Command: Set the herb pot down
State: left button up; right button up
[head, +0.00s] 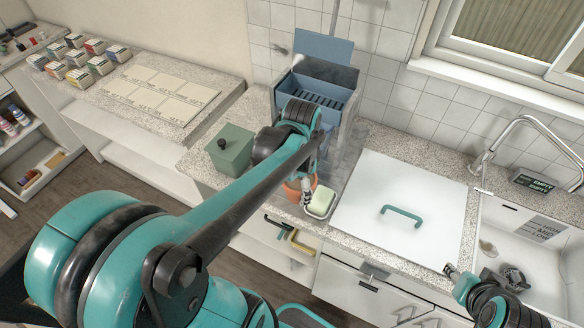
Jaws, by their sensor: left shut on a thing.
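The herb pot (291,190) is a terracotta-coloured pot at the front edge of the speckled counter (345,237). My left arm and gripper cover much of it, and I cannot make out any plant. My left gripper (306,192) is shut on the herb pot. I cannot tell whether the pot's base touches the counter. My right gripper (451,270) is at the lower right, near the counter's front edge by the sink; its finger gap is too small to make out.
A green and white block (321,202) lies right beside the pot. A white lid with a teal handle (402,214) covers the counter's middle. Yellow and black handles (293,238) show below.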

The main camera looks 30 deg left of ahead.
pick_arm(q)
jog(key=shift+w+a, duration=0.15)
jog(key=shift+a, duration=0.2)
jog(key=w+a+f+b, duration=0.1)
jog(key=a+f, duration=0.1)
jog(key=a, duration=0.1)
jog(key=w+a+f+b, duration=0.1)
jog(key=w+a+f, duration=0.1)
jog(key=a, duration=0.1)
jog(key=w+a+f+b, duration=0.1)
jog(key=w+a+f, duration=0.1)
jog(key=a+f, duration=0.1)
jog(key=shift+a+b, duration=0.35)
jog(key=shift+a, duration=0.15)
jog(key=shift+f+b, duration=0.8)
jog(key=shift+f, duration=1.1)
jog(key=shift+f, duration=0.1)
jog(key=o, duration=1.5)
